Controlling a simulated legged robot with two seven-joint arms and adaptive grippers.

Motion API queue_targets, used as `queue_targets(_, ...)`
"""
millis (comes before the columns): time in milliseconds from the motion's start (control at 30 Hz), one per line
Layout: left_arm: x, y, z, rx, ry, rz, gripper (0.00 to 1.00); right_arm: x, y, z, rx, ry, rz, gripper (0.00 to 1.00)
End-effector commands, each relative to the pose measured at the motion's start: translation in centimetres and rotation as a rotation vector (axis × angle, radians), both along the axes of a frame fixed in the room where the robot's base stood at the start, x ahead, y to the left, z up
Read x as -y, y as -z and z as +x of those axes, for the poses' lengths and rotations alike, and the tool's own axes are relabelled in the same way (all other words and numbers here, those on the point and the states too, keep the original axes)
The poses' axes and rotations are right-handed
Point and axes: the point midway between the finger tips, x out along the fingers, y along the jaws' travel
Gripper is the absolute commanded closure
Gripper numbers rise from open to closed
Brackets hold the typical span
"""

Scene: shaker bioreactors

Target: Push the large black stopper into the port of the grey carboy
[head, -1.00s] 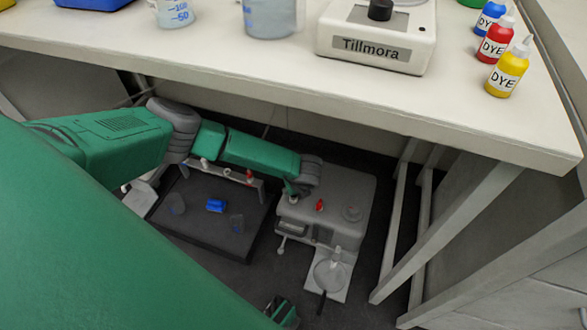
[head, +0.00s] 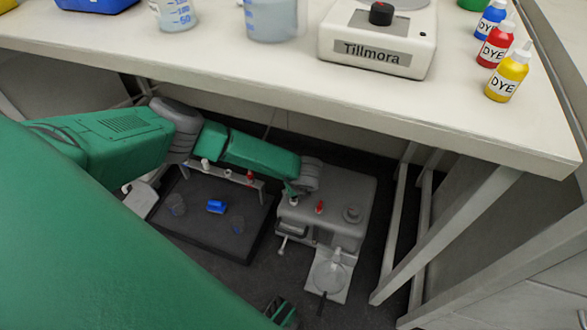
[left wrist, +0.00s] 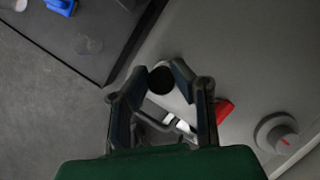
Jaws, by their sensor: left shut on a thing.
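The large black stopper (left wrist: 160,80) shows as a dark round end between the fingertips of my left gripper (left wrist: 157,75) in the left wrist view. The gripper is shut on it. In the head view my left gripper (head: 291,188) is over the left part of the grey carboy (head: 350,190), a grey box-like body on the floor under the bench. Its top also shows in the left wrist view (left wrist: 245,50). The port is not clearly visible, and I cannot tell whether the stopper touches it. My right gripper (head: 282,312) shows only partly at the bottom edge.
A red part (head: 320,207) and a round grey knob (head: 352,214) stand on the grey body, right of the gripper. A dark platform (head: 200,235) with a blue piece (head: 216,206) lies left.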

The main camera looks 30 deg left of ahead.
Motion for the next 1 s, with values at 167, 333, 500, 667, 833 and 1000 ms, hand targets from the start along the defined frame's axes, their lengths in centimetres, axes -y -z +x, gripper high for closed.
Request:
queue_targets(167, 0.1, 0.0, 0.0, 0.001, -0.001, -0.001, 1.00, 0.0, 0.0, 0.0, 0.000, 0.000, 0.000, 0.60)
queue_targets(333, 0.1, 0.3, 0.0, 0.000, -0.001, 0.000, 1.00, 0.0, 0.1, 0.0, 0.000, 0.000, 0.000, 0.60)
queue_targets(500, 0.1, 0.5, 0.0, 0.000, -0.001, 0.000, 1.00, 0.0, 0.3, 0.0, 0.000, 0.000, 0.000, 0.60)
queue_targets(667, 0.1, 0.8, 0.0, 0.000, -0.001, 0.000, 1.00, 0.0, 0.5, 0.0, 0.000, 0.000, 0.000, 0.60)
queue_targets(833, 0.1, 1.0, 0.0, 0.000, -0.001, 0.000, 1.00, 0.0, 0.6, 0.0, 0.000, 0.000, 0.000, 0.60)
queue_targets(1000, 0.1, 1.0, 0.0, 0.000, -0.001, 0.000, 1.00, 0.0, 0.6, 0.0, 0.000, 0.000, 0.000, 0.60)
